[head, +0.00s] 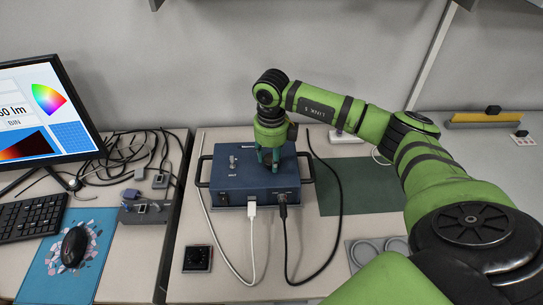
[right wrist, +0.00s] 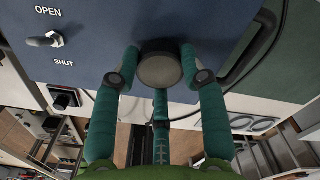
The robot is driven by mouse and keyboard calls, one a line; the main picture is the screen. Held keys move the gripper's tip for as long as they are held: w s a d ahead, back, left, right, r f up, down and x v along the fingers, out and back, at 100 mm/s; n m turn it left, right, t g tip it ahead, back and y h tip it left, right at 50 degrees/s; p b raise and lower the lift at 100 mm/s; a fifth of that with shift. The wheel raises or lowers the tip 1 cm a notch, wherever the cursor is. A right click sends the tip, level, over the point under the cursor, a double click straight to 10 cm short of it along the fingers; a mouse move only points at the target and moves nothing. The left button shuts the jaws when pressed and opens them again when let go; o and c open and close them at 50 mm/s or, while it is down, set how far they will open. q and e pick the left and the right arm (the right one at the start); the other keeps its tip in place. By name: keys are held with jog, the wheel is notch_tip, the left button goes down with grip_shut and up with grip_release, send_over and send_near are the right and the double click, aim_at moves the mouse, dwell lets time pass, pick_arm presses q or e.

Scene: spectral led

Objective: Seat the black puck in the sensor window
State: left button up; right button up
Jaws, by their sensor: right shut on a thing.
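The blue instrument box (head: 230,185) stands on the table in the middle of the head view. My right gripper (head: 271,160) points down over the right part of its top. In the right wrist view the teal fingers (right wrist: 160,85) are closed around the black puck (right wrist: 160,71), which shows as a dark grey disc. A darker round edge shows behind the puck against the box top; the sensor window itself is hidden. I cannot tell whether the puck is seated or just above it. A toggle switch (right wrist: 45,41) with OPEN and SHUT labels is beside it. My left gripper is out of view.
White and black cables (head: 253,230) run from the box front. A small black square holder (head: 197,259) lies in front of it. A green mat (head: 360,188) and a grey tray with round recesses (head: 365,252) lie right. A monitor, keyboard (head: 32,216) and mouse (head: 73,247) stand left.

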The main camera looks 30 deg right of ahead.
jog(key=shift+f, duration=0.15)
jog(key=shift+s, duration=0.1)
jog(key=o, duration=1.3)
jog(key=shift+c, duration=0.2)
jog(key=shift+r+p, duration=0.95)
jog(key=shift+r, duration=0.65)
notch_tip(320, 180, up, 12)
